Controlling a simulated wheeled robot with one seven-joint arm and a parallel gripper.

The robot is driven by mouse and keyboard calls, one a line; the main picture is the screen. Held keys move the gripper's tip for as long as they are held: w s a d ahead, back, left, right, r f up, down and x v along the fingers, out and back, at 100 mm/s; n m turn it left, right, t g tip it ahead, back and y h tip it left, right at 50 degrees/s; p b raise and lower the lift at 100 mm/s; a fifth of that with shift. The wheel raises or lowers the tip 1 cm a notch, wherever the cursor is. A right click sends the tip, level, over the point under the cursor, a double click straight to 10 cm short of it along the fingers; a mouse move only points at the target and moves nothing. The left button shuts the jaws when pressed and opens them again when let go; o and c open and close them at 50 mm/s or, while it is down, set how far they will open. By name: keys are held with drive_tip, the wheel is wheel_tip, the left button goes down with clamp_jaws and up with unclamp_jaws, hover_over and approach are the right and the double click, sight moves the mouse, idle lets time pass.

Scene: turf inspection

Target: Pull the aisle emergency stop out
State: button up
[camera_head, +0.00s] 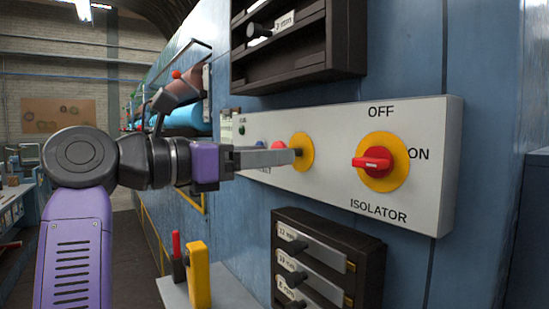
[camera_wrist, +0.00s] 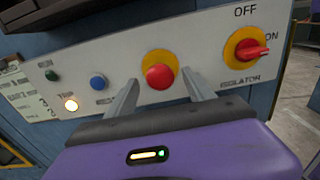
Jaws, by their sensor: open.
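The emergency stop is a red mushroom button on a yellow disc, on a pale control panel (camera_head: 335,180). In the wrist view the red button (camera_wrist: 159,77) sits between the two fingers of my gripper (camera_wrist: 160,93), with a gap visible on each side. My gripper is open. In the head view my gripper (camera_head: 290,156) reaches the panel from the left, and its fingers overlap the yellow disc (camera_head: 303,152) and hide most of the button. I cannot tell how far the button stands out from the disc.
A red isolator knob (camera_head: 373,163) on a yellow disc is right of the button. A blue button (camera_wrist: 97,82), a green button (camera_wrist: 51,75) and a lit lamp (camera_wrist: 71,104) are left. Dark drawers (camera_head: 325,262) sit below the panel, and a dark rack (camera_head: 300,75) above.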

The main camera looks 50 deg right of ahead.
drive_tip(key=a, duration=0.2)
drive_tip(key=w+a+b, duration=0.1)
drive_tip(key=a, duration=0.2)
drive_tip(key=shift+a, duration=0.15)
idle(0.4)
